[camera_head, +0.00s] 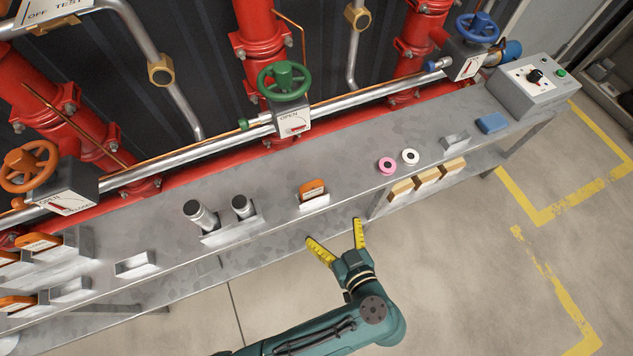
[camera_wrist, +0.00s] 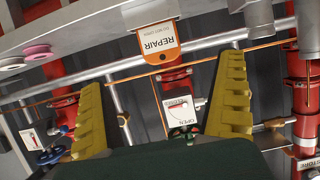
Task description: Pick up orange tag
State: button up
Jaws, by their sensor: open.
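An orange tag (camera_head: 312,190) stands upright in a small metal holder (camera_head: 314,203) near the front edge of the grey bench. In the wrist view the orange tag (camera_wrist: 158,42) shows a white label reading REPAIR and hangs upside down in the picture, between and beyond my fingers. My gripper (camera_head: 334,230) is open and empty, just in front of the bench edge, its yellow fingers pointing toward the bench. It is apart from the tag. More orange tags (camera_head: 38,242) stand in holders at the far left.
Pink (camera_head: 387,166) and white (camera_head: 410,157) rings, wooden blocks (camera_head: 427,178) and a blue block (camera_head: 491,123) lie to the right. Red pipes with a green valve wheel (camera_head: 284,80) stand behind the bench.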

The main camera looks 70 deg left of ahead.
aim_at(313, 192)
jog(key=b+x, duration=0.1)
jog(key=x, duration=0.4)
jog(key=b+x, duration=0.2)
jog(key=x, duration=0.3)
jog(key=b+x, duration=0.2)
jog(key=x, duration=0.3)
jog(key=shift+w+a+r, duration=0.2)
jog(key=shift+a+r, duration=0.1)
jog(key=shift+a, duration=0.1)
jog(key=shift+d, duration=0.1)
jog(key=c, duration=1.2)
